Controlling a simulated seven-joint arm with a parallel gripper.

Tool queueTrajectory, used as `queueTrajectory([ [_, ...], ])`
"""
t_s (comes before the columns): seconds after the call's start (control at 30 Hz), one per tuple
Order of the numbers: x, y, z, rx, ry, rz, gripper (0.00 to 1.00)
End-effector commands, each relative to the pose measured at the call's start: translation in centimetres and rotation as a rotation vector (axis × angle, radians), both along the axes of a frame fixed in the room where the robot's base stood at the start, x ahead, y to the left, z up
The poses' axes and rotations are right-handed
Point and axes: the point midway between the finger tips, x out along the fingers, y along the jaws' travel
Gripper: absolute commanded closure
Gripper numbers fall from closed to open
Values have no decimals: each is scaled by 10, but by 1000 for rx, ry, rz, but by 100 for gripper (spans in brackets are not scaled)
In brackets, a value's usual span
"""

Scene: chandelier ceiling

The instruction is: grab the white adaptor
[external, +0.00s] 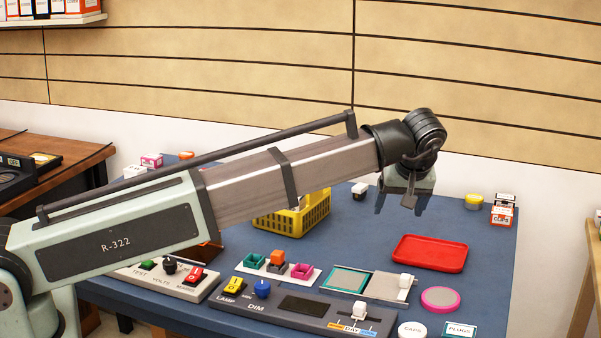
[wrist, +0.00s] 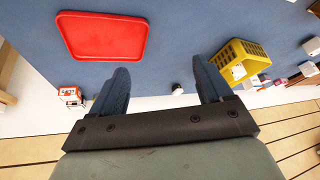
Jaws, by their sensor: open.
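A small white piece with a dark part (external: 359,190), which looks like the adaptor, sits on the blue table near its back edge, right of the yellow basket. It also shows in the wrist view as a small white and dark piece (wrist: 177,88), between my two fingers in the picture, nearer the right one. My gripper (external: 402,204) is open, pointing down above the back of the table. Its fingers (wrist: 160,68) stand wide apart with nothing held. The adaptor is apart from the fingers; its prongs are too small to make out.
A yellow basket (external: 318,212) holding small items stands left of the gripper. A red tray (external: 430,253) lies to the right. Small boxes (external: 503,208) and a yellow-topped tin (external: 474,201) stand at the back right.

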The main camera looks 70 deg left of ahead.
Motion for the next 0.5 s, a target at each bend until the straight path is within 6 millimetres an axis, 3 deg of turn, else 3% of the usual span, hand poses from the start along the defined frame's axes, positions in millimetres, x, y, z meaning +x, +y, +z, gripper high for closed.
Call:
queueTrajectory([
  [0.03, -12, 25, 0, -4, -4, 45, 21],
  [0.1, -24, 55, 1, -10, -8, 104, 21],
  [0.5, -118, 204, 6, -39, -36, 444, 21],
])
